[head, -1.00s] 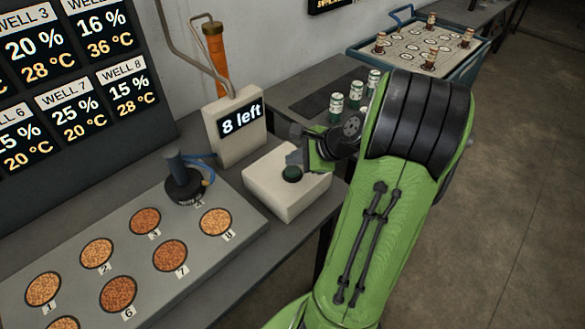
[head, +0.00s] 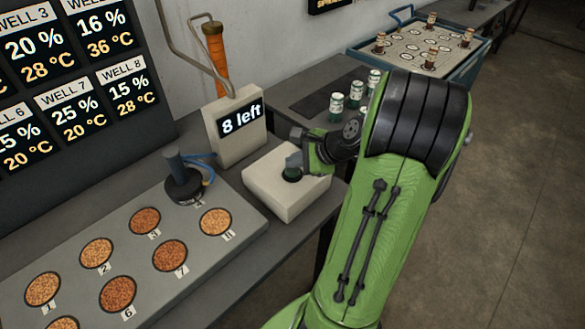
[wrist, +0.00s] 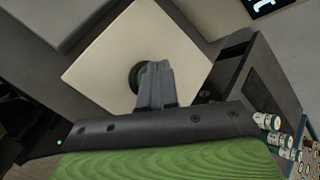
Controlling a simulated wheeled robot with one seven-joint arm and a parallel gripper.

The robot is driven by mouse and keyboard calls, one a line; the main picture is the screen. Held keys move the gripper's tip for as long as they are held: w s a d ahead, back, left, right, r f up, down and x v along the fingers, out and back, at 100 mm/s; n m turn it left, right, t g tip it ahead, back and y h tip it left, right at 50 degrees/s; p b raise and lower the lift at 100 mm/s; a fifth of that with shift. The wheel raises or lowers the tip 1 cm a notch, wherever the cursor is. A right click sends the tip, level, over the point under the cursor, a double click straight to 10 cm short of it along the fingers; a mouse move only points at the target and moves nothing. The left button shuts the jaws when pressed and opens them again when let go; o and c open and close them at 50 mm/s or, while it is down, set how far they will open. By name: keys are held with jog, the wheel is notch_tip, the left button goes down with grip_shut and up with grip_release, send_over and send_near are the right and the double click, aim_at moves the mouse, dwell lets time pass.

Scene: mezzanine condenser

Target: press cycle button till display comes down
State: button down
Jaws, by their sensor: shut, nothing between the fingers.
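The cycle button is a dark green round button (head: 291,174) on top of a white box (head: 272,199) on the bench. In the head view my gripper (head: 293,163) is at the button, its fingertips covering part of it. In the wrist view the shut fingers (wrist: 154,75) lie over the button (wrist: 137,75), hiding most of it; I cannot tell whether they touch it. The fingers hold nothing. The display (head: 241,118) on the white unit behind the box reads "8 left".
A grey panel with numbered grain-filled wells (head: 169,256) lies at left, with a black-based post (head: 184,187) on it. Green-capped vials (head: 337,103) stand behind my arm. A tray with brown-topped vials (head: 396,62) is at the back. A well readout board (head: 70,90) stands at left.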

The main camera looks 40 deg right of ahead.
aim_at(295, 171)
jog(key=shift+f+b, duration=0.3)
jog(key=shift+f, duration=0.3)
dwell(0.6)
jog(key=shift+r+p, duration=1)
jog(key=shift+p, duration=0.15)
jog(key=shift+r, duration=0.15)
notch_tip(295, 171, up, 5)
jog(key=p, duration=0.5)
jog(key=shift+p, duration=0.35)
